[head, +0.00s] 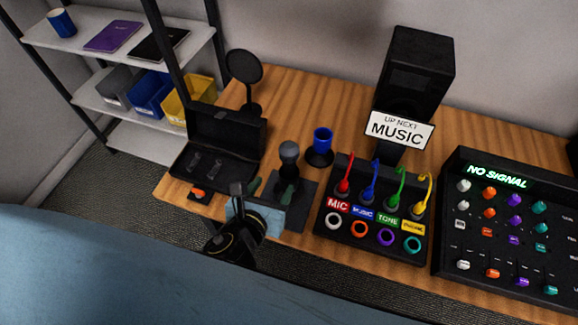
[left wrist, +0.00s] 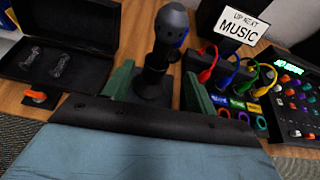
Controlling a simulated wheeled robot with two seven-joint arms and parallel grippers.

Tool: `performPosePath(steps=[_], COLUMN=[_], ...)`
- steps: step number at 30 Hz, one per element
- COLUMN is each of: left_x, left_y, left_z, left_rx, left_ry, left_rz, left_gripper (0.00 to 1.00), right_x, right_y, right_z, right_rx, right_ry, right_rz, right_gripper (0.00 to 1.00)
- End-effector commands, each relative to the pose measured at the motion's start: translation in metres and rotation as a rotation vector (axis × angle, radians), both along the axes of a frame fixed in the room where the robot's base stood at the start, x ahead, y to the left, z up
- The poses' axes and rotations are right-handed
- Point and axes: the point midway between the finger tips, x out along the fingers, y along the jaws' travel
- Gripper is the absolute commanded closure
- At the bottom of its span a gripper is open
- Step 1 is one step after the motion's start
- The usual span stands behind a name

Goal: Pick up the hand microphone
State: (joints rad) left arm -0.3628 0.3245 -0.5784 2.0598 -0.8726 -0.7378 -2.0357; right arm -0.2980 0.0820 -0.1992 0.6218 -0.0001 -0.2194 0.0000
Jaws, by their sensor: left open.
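The hand microphone (head: 289,155), dark with a round grey head, stands upright on a dark base at the table's front middle. In the left wrist view the microphone (left wrist: 168,45) rises between and beyond the two green fingertips. My left gripper (head: 271,190) is open, its fingers spread on the near side of the microphone. I cannot tell whether either finger touches it. The lower part of the microphone is partly hidden by the gripper in the head view. My right gripper is not in view.
An open black case (head: 212,160) lies to the left, with a small orange-topped item (head: 198,194) in front. A panel of coloured plugs (head: 370,235) and a mixer (head: 500,225) stand right. A round black disc on a stand (head: 244,68) is behind.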

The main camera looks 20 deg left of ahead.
Motion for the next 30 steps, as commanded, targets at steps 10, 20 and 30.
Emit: performPosePath(steps=[10,20,30], left_x=[0.05,0.079,0.121], left_y=[-0.004,-0.005,-0.008], left_z=[-0.016,-0.029,-0.045], left_rx=[0.048,0.044,0.043], left_ry=[-0.02,-0.016,-0.016], left_rz=[-0.026,-0.026,-0.026], left_gripper=[0.42,0.42,0.42], right_x=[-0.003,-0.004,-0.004], right_y=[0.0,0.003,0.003], right_z=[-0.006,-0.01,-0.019], right_rx=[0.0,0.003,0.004], right_ry=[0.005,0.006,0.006], right_rz=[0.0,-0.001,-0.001], right_gripper=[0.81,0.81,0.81])
